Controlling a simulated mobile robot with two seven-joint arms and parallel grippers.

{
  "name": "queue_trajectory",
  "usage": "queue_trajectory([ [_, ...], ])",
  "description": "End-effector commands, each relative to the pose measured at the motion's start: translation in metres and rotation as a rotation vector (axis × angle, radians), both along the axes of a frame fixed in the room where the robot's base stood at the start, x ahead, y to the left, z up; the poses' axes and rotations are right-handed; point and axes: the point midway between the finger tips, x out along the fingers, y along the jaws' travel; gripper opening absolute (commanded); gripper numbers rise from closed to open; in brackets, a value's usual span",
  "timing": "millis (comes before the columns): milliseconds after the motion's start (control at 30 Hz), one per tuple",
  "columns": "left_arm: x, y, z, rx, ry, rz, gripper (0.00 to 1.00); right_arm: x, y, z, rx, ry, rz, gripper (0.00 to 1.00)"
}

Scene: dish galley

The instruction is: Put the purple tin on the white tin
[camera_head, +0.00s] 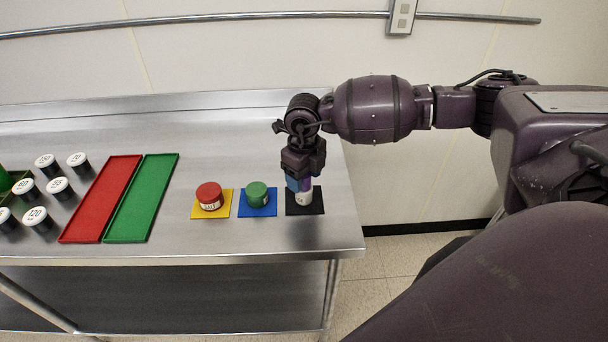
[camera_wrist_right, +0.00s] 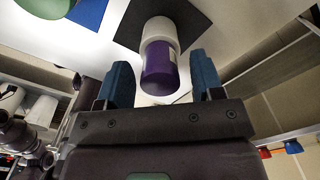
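The purple tin (camera_wrist_right: 159,70) stands on the white tin (camera_wrist_right: 158,28) in the right wrist view. In the head view, the white tin (camera_head: 304,198) is on the black mat (camera_head: 316,205), and a little of the purple tin (camera_head: 307,185) shows above it. My right gripper (camera_head: 301,185) points down over this stack. Its blue fingers (camera_wrist_right: 162,80) are on either side of the purple tin, with a gap on each side, so it is open. My left gripper is in neither view.
Left of the stack, a green tin (camera_head: 257,194) sits on a blue mat (camera_head: 257,211) and a red tin (camera_head: 209,194) on a yellow mat (camera_head: 212,213). Green (camera_head: 142,198) and red (camera_head: 102,198) trays lie further left, beside several white-lidded black tins (camera_head: 60,188). The steel table's right edge is near.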

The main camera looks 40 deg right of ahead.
Motion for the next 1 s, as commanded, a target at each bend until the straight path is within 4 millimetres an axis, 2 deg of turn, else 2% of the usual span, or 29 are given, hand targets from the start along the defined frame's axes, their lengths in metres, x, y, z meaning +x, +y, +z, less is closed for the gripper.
queue_trajectory([
  [233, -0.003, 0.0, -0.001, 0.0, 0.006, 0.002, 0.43, 0.0, 0.0, 0.001, 0.0, 0.0, 0.0, 0.61],
  [367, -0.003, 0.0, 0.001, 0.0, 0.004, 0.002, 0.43, 0.001, 0.0, 0.008, 0.0, -0.002, 0.0, 0.61],
  [467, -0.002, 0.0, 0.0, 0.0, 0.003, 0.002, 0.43, 0.001, 0.0, 0.021, 0.0, -0.003, 0.001, 0.61],
  [800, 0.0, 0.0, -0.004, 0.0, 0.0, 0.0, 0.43, 0.001, 0.0, 0.086, 0.0, -0.004, 0.001, 0.61],
  [1000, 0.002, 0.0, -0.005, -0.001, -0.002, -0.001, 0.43, 0.001, 0.0, 0.113, -0.001, -0.001, 0.0, 0.61],
])
